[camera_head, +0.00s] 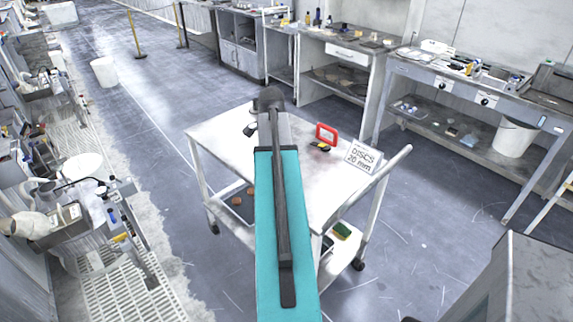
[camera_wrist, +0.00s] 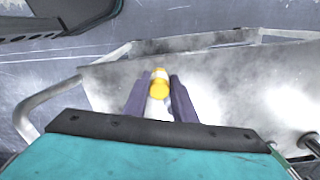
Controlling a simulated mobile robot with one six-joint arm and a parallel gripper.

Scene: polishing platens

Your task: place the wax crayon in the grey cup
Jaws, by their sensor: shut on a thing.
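In the wrist view my gripper (camera_wrist: 160,92) has its two dark purple fingers on either side of a short yellow-orange thing, which I take to be the wax crayon (camera_wrist: 160,84). The fingers are shut on it, and a whitish part shows just below the yellow between them. Behind it lies the pale metal top of a cart. In the head view my teal and grey arm reaches over this cart (camera_head: 218,133) and hides the crayon and most of the gripper. I cannot make out a grey cup on the cart in either view.
On the cart's right side stand a red frame (camera_head: 326,134), a small yellow-and-black item (camera_head: 320,146) and a "DISCS 20 mm" sign (camera_head: 363,156). A green-and-yellow block (camera_head: 342,231) lies on the lower shelf. Workbenches (camera_head: 400,70) line the back. The cart top's left part looks clear.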

